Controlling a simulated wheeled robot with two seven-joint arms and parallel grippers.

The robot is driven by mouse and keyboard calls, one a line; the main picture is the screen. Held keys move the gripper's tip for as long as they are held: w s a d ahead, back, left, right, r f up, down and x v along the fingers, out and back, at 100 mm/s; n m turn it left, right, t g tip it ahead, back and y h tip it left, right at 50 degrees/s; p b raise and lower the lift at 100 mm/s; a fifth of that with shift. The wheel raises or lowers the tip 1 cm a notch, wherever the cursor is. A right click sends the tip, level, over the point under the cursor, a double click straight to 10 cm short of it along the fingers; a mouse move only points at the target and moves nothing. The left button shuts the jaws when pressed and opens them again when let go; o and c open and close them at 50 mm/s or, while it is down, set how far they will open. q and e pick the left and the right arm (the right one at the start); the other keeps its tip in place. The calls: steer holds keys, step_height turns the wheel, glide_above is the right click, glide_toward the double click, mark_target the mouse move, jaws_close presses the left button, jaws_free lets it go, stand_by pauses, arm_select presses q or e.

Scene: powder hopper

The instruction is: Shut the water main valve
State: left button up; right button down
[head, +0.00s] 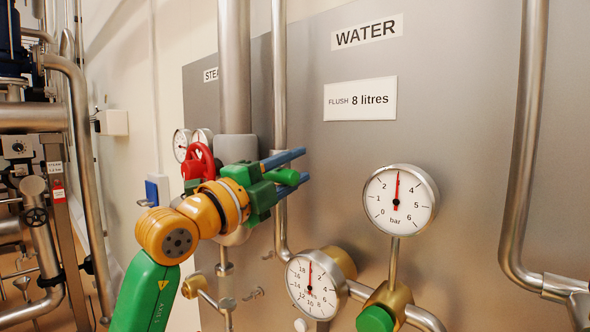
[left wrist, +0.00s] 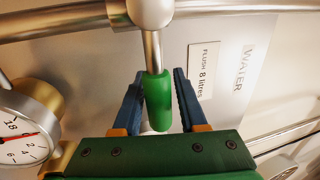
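A green lever handle (head: 290,177) on a steel stem sticks out near the slim vertical pipe, left of the WATER sign. It also shows in the left wrist view (left wrist: 158,100), its stem running to a rounded metal fitting (left wrist: 151,12). I see no label naming it as the water main valve. My left gripper (head: 294,170) has its blue fingers on either side of this handle. In the left wrist view gaps show between the handle and both fingers, so it is open around the handle. The lever's base is hidden behind the gripper in the head view. My right gripper is out of view.
The WATER sign (head: 367,34) and FLUSH 8 litres label (head: 360,99) are on the panel. A bar gauge (head: 400,200) and a litres gauge (head: 313,285) stand to the right and below. A green knob (head: 375,319) sits lower right.

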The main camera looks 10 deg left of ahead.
mark_target(276, 178)
arm_select(q)
steer(key=shift+o, duration=0.6)
steer(key=s+b, duration=0.1)
steer(key=s+a+f+b, duration=0.1)
steer(key=b, duration=0.1)
steer(key=shift+s+a+f, duration=0.2)
steer(key=shift+a+f, duration=0.1)
steer(key=b+v, duration=0.1)
steer(key=v, duration=0.1)
steer(key=r+v, duration=0.1)
steer(key=v, duration=0.1)
steer(key=shift+s+a+f+b, duration=0.1)
steer(key=shift+a+b, duration=0.1)
steer(key=shift+b, duration=0.2)
steer(key=shift+d, duration=0.1)
